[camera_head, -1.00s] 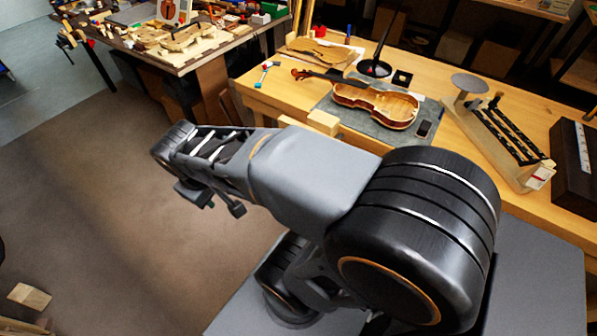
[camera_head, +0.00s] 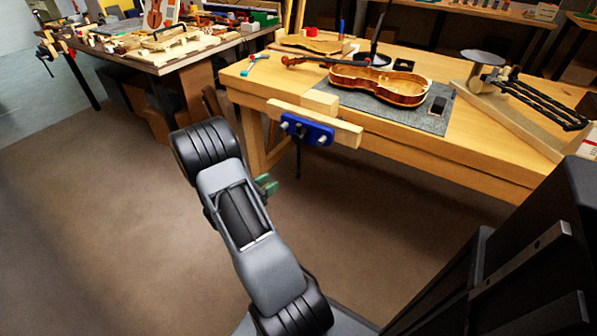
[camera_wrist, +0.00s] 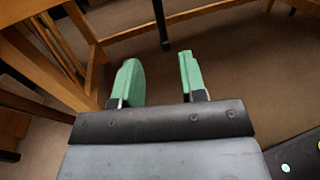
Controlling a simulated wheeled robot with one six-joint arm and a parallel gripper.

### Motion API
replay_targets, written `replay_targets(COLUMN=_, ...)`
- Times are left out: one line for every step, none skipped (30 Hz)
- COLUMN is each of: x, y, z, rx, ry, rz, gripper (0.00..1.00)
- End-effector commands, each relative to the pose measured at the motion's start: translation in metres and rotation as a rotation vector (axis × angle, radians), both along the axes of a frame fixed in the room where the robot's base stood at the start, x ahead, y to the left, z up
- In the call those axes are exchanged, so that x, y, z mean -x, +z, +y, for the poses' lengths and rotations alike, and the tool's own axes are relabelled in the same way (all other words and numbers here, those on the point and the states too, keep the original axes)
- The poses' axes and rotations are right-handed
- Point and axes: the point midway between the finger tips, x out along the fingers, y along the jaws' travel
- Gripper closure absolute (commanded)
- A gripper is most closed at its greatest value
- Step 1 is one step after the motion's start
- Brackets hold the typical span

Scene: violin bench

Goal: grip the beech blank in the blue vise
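The blue vise (camera_head: 307,131) is on the front edge of the wooden bench, with a long pale wooden jaw (camera_head: 345,132) and a dark handle hanging below. A pale wooden block (camera_head: 320,102), apparently the beech blank, sits at the bench edge just behind the jaw. I cannot tell whether the jaw touches it. My gripper (camera_wrist: 159,62) has two green fingers, wide apart with nothing between them. It also shows in the head view (camera_head: 266,186), below and left of the vise, apart from it. A dark upright bar (camera_wrist: 161,22) appears beyond the fingers in the wrist view.
The bench (camera_head: 440,150) carries a violin body (camera_head: 375,82) on a grey mat (camera_head: 425,122), and a rack (camera_head: 515,105) at right. A cluttered table (camera_head: 165,58) stands at back left. Bench legs show close in the wrist view. Brown floor at left is clear.

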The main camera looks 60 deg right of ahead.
Motion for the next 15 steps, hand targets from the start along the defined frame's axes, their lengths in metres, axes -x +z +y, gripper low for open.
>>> replay_targets(x=0.002, y=-0.003, z=-0.007, rx=0.002, ry=-0.001, rz=0.004, gripper=0.62)
replay_targets(x=0.003, y=-0.003, z=-0.011, rx=0.003, ry=0.001, rz=0.004, gripper=0.62)
replay_targets(x=0.005, y=-0.003, z=-0.017, rx=0.003, ry=-0.001, rz=0.004, gripper=0.62)
replay_targets(x=0.006, y=-0.003, z=-0.022, rx=0.003, ry=0.000, rz=0.004, gripper=0.62)
replay_targets(x=0.008, y=-0.003, z=-0.027, rx=0.004, ry=-0.001, rz=0.004, gripper=0.62)
replay_targets(x=0.010, y=-0.003, z=-0.035, rx=0.003, ry=-0.001, rz=0.004, gripper=0.62)
replay_targets(x=0.012, y=-0.003, z=-0.041, rx=0.003, ry=-0.002, rz=0.004, gripper=0.62)
replay_targets(x=0.014, y=-0.003, z=-0.046, rx=0.002, ry=-0.001, rz=0.004, gripper=0.62)
replay_targets(x=0.016, y=-0.003, z=-0.054, rx=0.002, ry=-0.002, rz=0.003, gripper=0.62)
replay_targets(x=0.017, y=-0.003, z=-0.060, rx=0.004, ry=-0.001, rz=0.002, gripper=0.62)
replay_targets(x=0.019, y=-0.003, z=-0.065, rx=0.004, ry=-0.002, rz=0.002, gripper=0.62)
replay_targets(x=0.021, y=-0.003, z=-0.072, rx=0.004, ry=-0.001, rz=0.002, gripper=0.62)
replay_targets(x=0.022, y=-0.003, z=-0.077, rx=0.002, ry=-0.001, rz=0.003, gripper=0.62)
replay_targets(x=0.024, y=-0.003, z=-0.082, rx=0.002, ry=-0.001, rz=0.003, gripper=0.62)
replay_targets(x=0.025, y=-0.003, z=-0.089, rx=0.002, ry=0.000, rz=0.003, gripper=0.62)
